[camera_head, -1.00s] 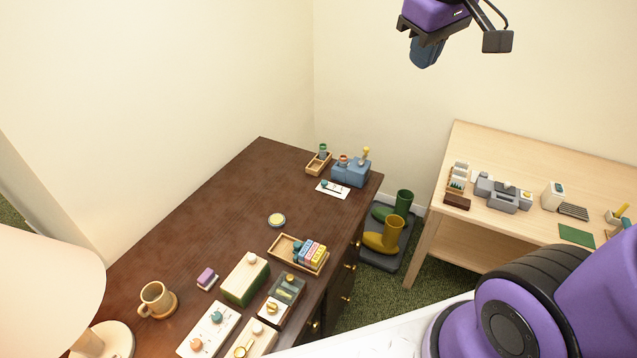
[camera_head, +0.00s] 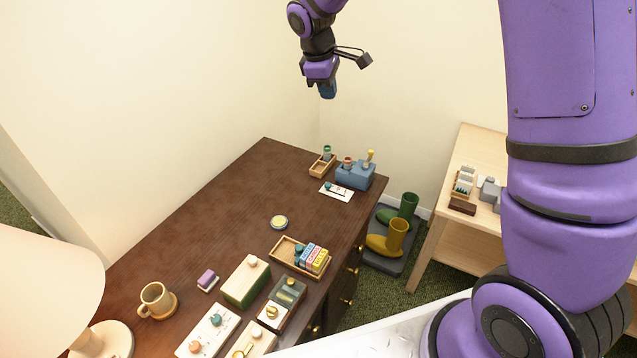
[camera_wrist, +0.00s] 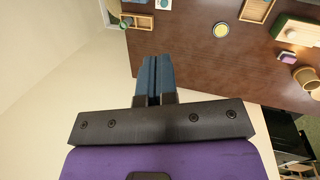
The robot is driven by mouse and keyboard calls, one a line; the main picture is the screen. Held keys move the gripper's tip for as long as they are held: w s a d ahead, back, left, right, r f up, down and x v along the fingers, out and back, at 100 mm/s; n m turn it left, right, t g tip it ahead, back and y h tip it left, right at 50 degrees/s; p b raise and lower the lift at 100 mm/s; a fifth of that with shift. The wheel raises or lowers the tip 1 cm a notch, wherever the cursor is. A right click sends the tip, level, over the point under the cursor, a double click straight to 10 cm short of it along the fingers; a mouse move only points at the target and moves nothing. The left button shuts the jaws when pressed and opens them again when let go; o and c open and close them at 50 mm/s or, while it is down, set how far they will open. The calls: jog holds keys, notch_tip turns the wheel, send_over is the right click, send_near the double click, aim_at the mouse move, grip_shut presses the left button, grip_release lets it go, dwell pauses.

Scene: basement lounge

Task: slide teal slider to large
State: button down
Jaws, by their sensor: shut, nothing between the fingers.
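A white board (camera_head: 226,316) lies on the near part of the dark desk, with a round teal knob (camera_head: 216,319) and an orange knob (camera_head: 195,346) on it. A smaller white card (camera_head: 343,194) with a teal knob (camera_head: 328,186) lies near the far end. Any size markings are too small to read, so I cannot tell which teal knob is the slider. My gripper (camera_head: 328,93) hangs high above the far end of the desk, well away from both. Its blue fingers are shut together and empty in the wrist view (camera_wrist: 155,65).
A blue block (camera_head: 355,176) and a wooden tray (camera_head: 321,167) stand beside the card. The desk's left middle is clear.

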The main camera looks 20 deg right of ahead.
jog(key=w+a+f+n, duration=0.2)
jog(key=w+f, duration=0.1)
jog(key=f, duration=0.4)
jog(key=w+a+f+n, duration=0.1)
jog(key=w+a+f, duration=0.15)
jog(key=f, duration=0.35)
jog(key=n+g+h, duration=0.1)
jog(key=n, duration=0.3)
send_near(328, 187)
jog(key=w+a+r, duration=0.2)
jog(key=a, duration=0.5)
jog(key=x, duration=0.6)
jog(key=s+x, duration=0.1)
jog(key=x, duration=0.3)
jog(key=shift+w+d, duration=0.1)
jog(key=shift+d, duration=1.9)
